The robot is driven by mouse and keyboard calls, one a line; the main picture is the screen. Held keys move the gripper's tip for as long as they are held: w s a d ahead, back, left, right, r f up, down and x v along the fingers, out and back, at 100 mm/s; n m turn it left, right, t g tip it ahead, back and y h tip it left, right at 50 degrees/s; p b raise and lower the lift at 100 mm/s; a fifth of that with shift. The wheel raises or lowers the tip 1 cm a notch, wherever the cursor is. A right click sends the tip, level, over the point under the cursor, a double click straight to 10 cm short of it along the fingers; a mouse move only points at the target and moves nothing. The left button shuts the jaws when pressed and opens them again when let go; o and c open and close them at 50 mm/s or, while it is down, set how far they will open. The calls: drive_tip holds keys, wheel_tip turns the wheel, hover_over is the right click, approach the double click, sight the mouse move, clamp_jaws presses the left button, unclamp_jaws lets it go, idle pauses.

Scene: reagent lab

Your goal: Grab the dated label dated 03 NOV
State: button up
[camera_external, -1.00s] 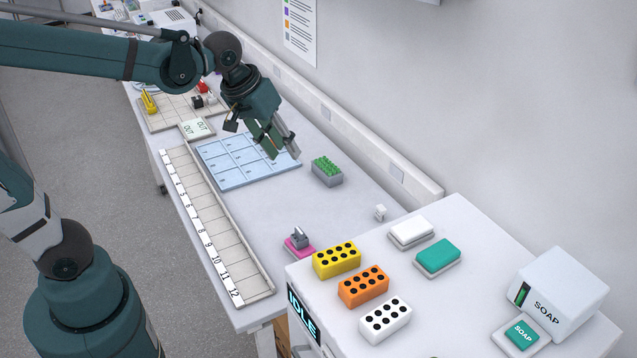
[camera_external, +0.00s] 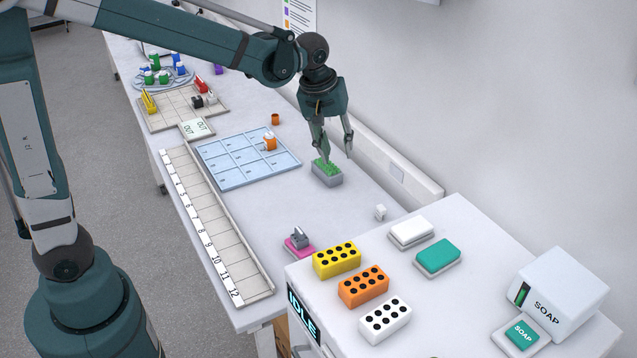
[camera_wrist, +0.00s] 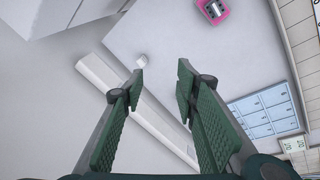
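My gripper (camera_external: 337,157) is open and empty, with its fingers spread, above and beside a grey block with green top (camera_external: 327,172) on the bench. The wrist view shows both fingers of my gripper (camera_wrist: 160,75) wide apart with nothing between them. No label with a readable 03 NOV shows in either view. A small white piece (camera_external: 380,212) stands on the bench; it also shows in the wrist view (camera_wrist: 142,60), and no date can be read on it. A blue grid mat (camera_external: 230,178) bears small unreadable marks and an orange-and-white item (camera_external: 269,142).
A pink-based grey device (camera_external: 298,243) sits near the white cabinet (camera_external: 450,300). A long numbered rack (camera_external: 215,225) lines the bench's left edge. A wall ledge (camera_external: 400,170) runs close behind my gripper. An orange cup (camera_external: 275,119) stands behind the mat.

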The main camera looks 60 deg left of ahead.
drive_tip(key=w+f+n+g, duration=0.2)
drive_tip(key=w+f+n, duration=0.2)
drive_tip(key=w+f, duration=0.65)
drive_tip(key=n+g, duration=0.1)
drive_tip(key=n, duration=0.2)
hover_over(381, 208)
wheel_tip(381, 208, down, 12)
drive_tip(key=shift+r+b, duration=0.1)
drive_tip(key=shift+b, duration=0.25)
drive_tip(key=shift+w+f, duration=0.15)
drive_tip(key=shift+f, duration=0.3)
drive_tip(key=shift+f, duration=0.1)
drive_tip(key=shift+f, duration=1.2)
drive_tip(key=shift+f+p, duration=0.45)
drive_tip(key=shift+f, duration=2.15)
